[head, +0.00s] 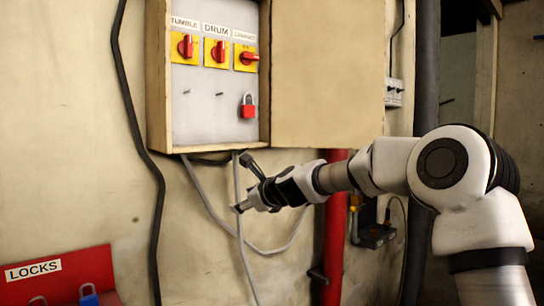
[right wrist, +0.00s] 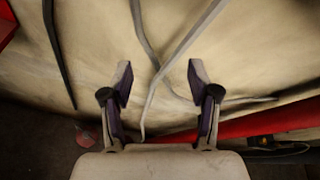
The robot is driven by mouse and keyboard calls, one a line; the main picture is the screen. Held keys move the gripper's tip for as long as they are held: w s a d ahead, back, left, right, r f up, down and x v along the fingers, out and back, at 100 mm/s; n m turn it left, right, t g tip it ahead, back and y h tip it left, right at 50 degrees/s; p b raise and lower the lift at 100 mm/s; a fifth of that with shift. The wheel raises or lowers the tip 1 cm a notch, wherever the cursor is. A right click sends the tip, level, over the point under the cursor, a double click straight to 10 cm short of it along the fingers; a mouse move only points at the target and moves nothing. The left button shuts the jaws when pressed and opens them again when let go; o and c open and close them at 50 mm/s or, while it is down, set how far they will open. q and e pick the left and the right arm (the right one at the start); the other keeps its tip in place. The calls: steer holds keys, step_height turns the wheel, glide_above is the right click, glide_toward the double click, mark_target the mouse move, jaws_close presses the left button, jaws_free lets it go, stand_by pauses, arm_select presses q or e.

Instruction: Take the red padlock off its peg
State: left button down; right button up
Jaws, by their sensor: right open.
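The red padlock (head: 248,108) hangs by its grey shackle from a peg on the grey back panel of the open wall cabinet (head: 158,90), below the rightmost switch. My right gripper (head: 240,182) is below the cabinet, lower than the padlock and apart from it, in front of the wall. In the right wrist view the right gripper (right wrist: 158,78) has its fingers spread, with nothing held between them; grey cables on the wall show behind. The padlock does not show in the right wrist view. My left gripper is not in view.
Red rotary switches (head: 218,52) on yellow plates sit above the padlock. The cabinet door (head: 325,75) stands open at the right. A red pipe (head: 335,235) runs below it. A red LOCKS board (head: 60,270) with blue padlocks is at lower left.

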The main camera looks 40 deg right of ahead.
steer(key=s+d+r+m+t+p, duration=0.1)
steer(key=s+d+r+m, duration=0.1)
steer(key=r, duration=0.6)
steer(key=s+d+r+m+t, duration=0.1)
steer(key=d+r+m+t, duration=0.1)
steer(key=r, duration=0.6)
steer(key=m+t+y, duration=0.1)
steer(key=m, duration=0.1)
glide_toward(250, 106)
steer(key=w, duration=0.2)
steer(key=w+f+p, duration=0.1)
steer(key=w, duration=0.2)
steer(key=shift+f, duration=0.15)
steer(key=w, duration=0.1)
steer(key=w+p, duration=0.2)
steer(key=w, duration=0.1)
steer(key=shift+a, duration=0.35)
steer(key=shift+w+d, duration=0.1)
steer(key=shift+w, duration=0.3)
steer(key=shift+s, duration=0.1)
steer(key=c, duration=0.9)
steer(key=shift+r+p, duration=0.7)
steer(key=shift+p, duration=0.25)
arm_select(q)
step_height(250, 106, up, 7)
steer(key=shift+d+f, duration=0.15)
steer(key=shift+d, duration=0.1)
